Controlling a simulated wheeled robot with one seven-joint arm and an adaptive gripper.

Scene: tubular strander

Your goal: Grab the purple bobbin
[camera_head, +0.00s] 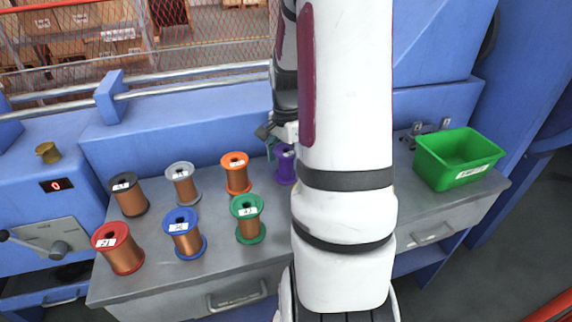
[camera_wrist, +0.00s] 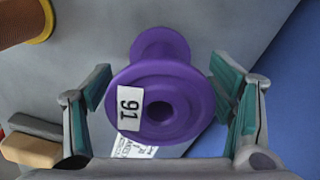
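The purple bobbin (camera_wrist: 160,85) stands between my fingers in the wrist view. Its round flange with a white label reading 91 faces the camera, and its narrower far end shows above it. My gripper (camera_wrist: 160,80) is open, with one green-padded finger on each side of the bobbin. The pads are close to the flange edges; I cannot tell whether they touch. In the head view the purple bobbin (camera_head: 284,168) stands on the grey bench, partly hidden by my arm. My gripper (camera_head: 277,138) is mostly hidden there, just above the bobbin.
The grey bench (camera_head: 205,268) holds several copper-wound bobbins, the orange (camera_head: 236,174) and green (camera_head: 248,218) ones nearest the purple one. A green bin (camera_head: 457,158) stands at the bench's right end. The blue machine wall (camera_head: 180,125) rises behind the bench.

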